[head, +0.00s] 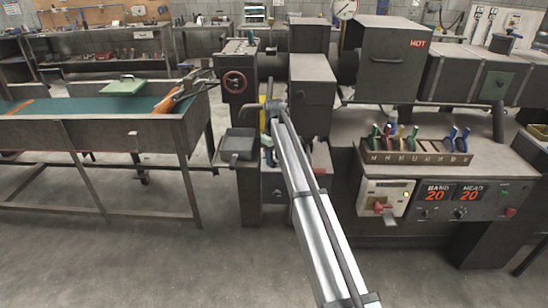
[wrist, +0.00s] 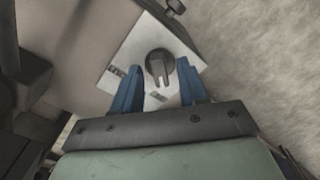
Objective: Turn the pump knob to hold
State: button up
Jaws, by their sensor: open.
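The pump knob (wrist: 159,66) is a dark round knob with a raised grip bar. It sits on a white plate (wrist: 138,49) with small dark labels that are too blurred to read. The bar points towards the bottom of the wrist view, near the lower label. My gripper (wrist: 158,72) is open, with one blue finger on the left of the knob and one on the right. A gap shows between each finger and the knob. Whether the fingertips reach the knob's depth cannot be told. In the head view my arm hides the knob.
A dark rounded fitting (wrist: 176,6) stands beyond the plate. Dark machine parts fill the wrist view's left side. In the head view, a control panel (head: 478,202) and a tool rack (head: 418,158) stand right of my arm, and a long trough table (head: 90,130) stands left.

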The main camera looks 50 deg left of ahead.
grip_shut()
jog(key=shift+m, duration=0.3)
jog(key=m, duration=0.9)
dwell(0.5)
dwell(0.3)
grip_release()
